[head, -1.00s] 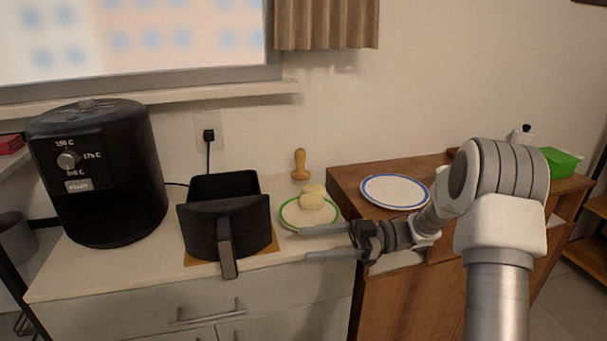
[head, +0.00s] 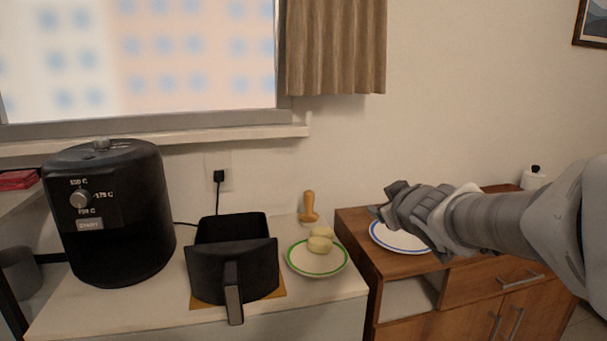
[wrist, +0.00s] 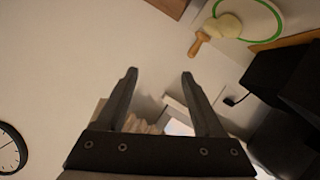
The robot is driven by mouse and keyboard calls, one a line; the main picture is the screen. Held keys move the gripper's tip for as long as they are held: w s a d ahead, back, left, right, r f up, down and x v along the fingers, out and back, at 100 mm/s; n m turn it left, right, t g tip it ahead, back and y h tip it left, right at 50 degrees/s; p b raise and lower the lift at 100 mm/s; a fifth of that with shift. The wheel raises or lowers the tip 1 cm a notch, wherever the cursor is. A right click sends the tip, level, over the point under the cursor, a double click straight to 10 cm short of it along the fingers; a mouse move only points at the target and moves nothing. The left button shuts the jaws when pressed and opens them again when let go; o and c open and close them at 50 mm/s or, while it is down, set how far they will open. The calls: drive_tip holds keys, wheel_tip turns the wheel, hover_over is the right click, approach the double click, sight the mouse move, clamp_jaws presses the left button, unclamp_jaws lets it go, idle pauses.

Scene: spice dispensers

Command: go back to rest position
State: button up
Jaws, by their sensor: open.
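My gripper (wrist: 160,75) is open and empty in the wrist view, its two dark fingers apart with only the wall behind them. In the head view my gripper (head: 385,203) is raised above the blue-rimmed plate (head: 386,236), in front of the wall. My forearm comes in from the right and covers part of that plate. In the head view the fingers are foreshortened and hard to make out.
A black air fryer (head: 110,215) and its drawer (head: 232,268) stand on the white counter at left. A green-rimmed plate (head: 318,272) holds pale yellow pieces (head: 321,241). A wooden-handled tool (head: 309,207) stands behind it. A wooden cabinet (head: 393,277) is at right.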

drive_tip(key=s+a+f+m+g, duration=0.1)
drive_tip(key=s+f+m+g, duration=0.25)
drive_tip(key=s, duration=0.95)
drive_tip(key=s+f+m+g, duration=0.3)
drive_tip(key=s+f+g, duration=0.15)
drive_tip(key=s, duration=0.85)
wheel_tip(320, 180, up, 16)
drive_tip(key=s+a+p, duration=0.1)
drive_tip(key=p, duration=1.6)
drive_tip(key=shift+s+f, duration=0.2)
drive_tip(key=shift+s, duration=0.05)
drive_tip(key=shift+n, duration=0.25)
